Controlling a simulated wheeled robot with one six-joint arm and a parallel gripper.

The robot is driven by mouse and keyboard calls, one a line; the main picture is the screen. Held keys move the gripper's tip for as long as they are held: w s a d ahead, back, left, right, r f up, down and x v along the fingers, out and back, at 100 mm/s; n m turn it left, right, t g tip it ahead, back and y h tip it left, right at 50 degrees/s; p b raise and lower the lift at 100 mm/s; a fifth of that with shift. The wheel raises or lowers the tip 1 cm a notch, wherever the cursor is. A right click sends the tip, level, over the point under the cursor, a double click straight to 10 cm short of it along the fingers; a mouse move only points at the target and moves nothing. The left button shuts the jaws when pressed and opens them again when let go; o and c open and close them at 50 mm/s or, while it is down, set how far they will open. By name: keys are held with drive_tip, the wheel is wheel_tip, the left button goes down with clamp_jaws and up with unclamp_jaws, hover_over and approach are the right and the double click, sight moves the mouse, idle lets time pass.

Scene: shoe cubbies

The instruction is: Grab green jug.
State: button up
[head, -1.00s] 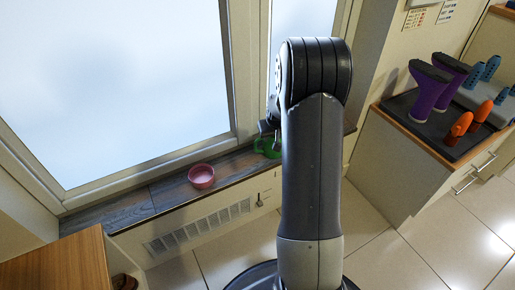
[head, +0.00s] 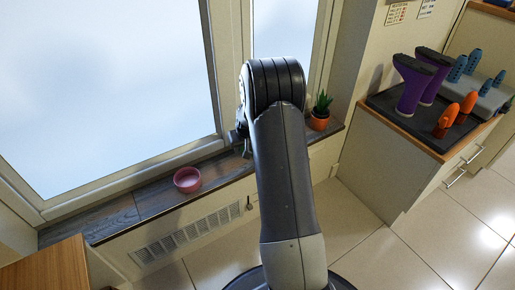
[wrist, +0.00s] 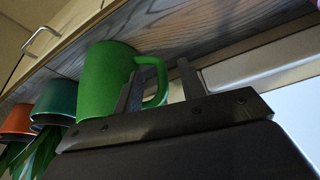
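The green jug (wrist: 103,82) stands on the wooden sill in the wrist view, which looks tilted or upside down. Its handle (wrist: 162,82) faces my gripper (wrist: 159,68). The two fingers are apart, one on each side of part of the handle; I cannot tell whether either touches it. In the head view my arm hides the jug, and only a bit of my gripper (head: 246,148) shows left of the arm, over the sill.
A pink bowl (head: 187,179) sits on the sill (head: 145,200) to the left. A plant in an orange pot (head: 319,121) stands right of my arm. A teal pot (wrist: 56,98) is beside the jug. Purple boots (head: 412,85) stand on a cabinet at right.

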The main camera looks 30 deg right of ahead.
drive_tip(key=shift+w+f, duration=0.25)
drive_tip(key=shift+f, duration=0.4)
drive_tip(key=shift+c, duration=0.2)
clamp_jaws()
drive_tip(key=shift+r, duration=0.1)
